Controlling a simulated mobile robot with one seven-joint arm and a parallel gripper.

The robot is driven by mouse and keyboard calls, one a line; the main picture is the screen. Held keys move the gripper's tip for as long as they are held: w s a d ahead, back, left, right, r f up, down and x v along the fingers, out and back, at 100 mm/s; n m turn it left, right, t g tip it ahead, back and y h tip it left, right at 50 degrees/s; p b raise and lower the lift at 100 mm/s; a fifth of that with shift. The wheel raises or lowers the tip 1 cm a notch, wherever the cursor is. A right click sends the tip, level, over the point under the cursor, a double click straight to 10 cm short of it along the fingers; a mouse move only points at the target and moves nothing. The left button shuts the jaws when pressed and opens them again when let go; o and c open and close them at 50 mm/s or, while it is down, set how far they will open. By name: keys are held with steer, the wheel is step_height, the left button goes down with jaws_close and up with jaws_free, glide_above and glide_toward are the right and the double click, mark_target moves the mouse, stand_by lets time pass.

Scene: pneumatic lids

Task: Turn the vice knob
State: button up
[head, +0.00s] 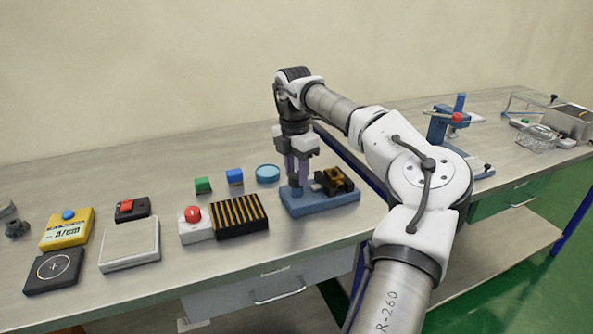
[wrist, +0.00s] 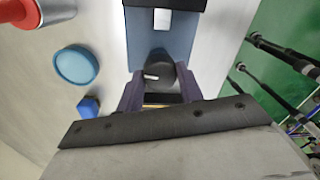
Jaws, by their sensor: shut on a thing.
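The vice is a blue base (head: 318,203) on the near bench, with a black and gold block (head: 334,181) on its right part. My gripper (head: 297,178) points straight down over the left part of the base. In the wrist view, the dark round knob (wrist: 161,74) with a small pale mark sits between the two purple fingers of my gripper (wrist: 159,90). The fingers are shut on the knob. In the head view the knob is mostly hidden by the fingers. The blue base (wrist: 146,45) also shows in the wrist view.
Left of the vice are a blue round dish (head: 267,173), a blue cube (head: 234,176), a green cube (head: 203,185), a striped black box (head: 240,215) and a red button box (head: 194,224). The bench's front edge is close by. A second bench holds a blue stand (head: 438,124).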

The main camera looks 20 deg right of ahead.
mark_target(295, 173)
steer(key=o, duration=1)
steer(key=r, duration=1.4)
steer(key=shift+w+a, duration=0.15)
steer(key=shift+w, duration=0.1)
steer(key=shift+f, duration=0.1)
